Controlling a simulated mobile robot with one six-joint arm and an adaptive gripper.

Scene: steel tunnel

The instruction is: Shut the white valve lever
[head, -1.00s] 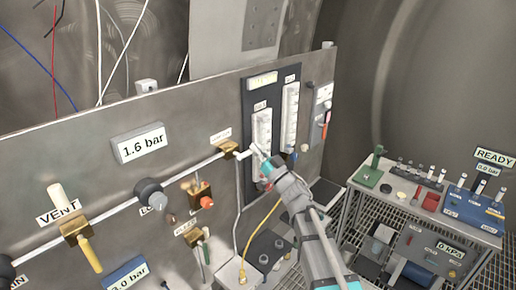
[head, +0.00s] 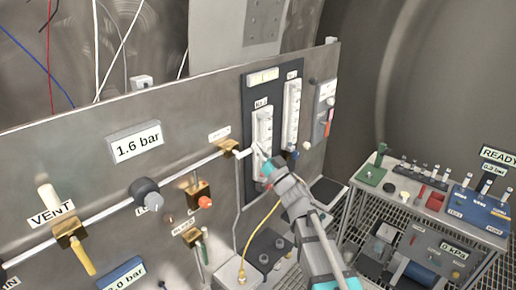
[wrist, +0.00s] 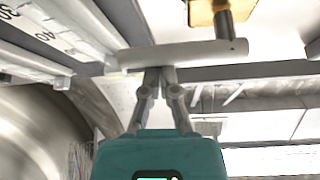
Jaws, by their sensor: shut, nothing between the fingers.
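The white valve lever (head: 245,153) is on a small brass valve (head: 228,147) at the right end of the pipe on the panel. In the wrist view the lever (wrist: 190,54) is a pale bar lying across the picture, with the brass fitting (wrist: 205,10) above its right part. My gripper (head: 262,153) is at the lever's right side in the head view. In the wrist view its fingers (wrist: 160,72) are together and empty, with the tips at the bar's lower edge. I cannot tell whether they touch it.
Flow gauges (head: 262,130) stand on the panel close to my gripper. A yellow cable (head: 262,225) hangs below. A bench (head: 345,225) with instruments stands at the right.

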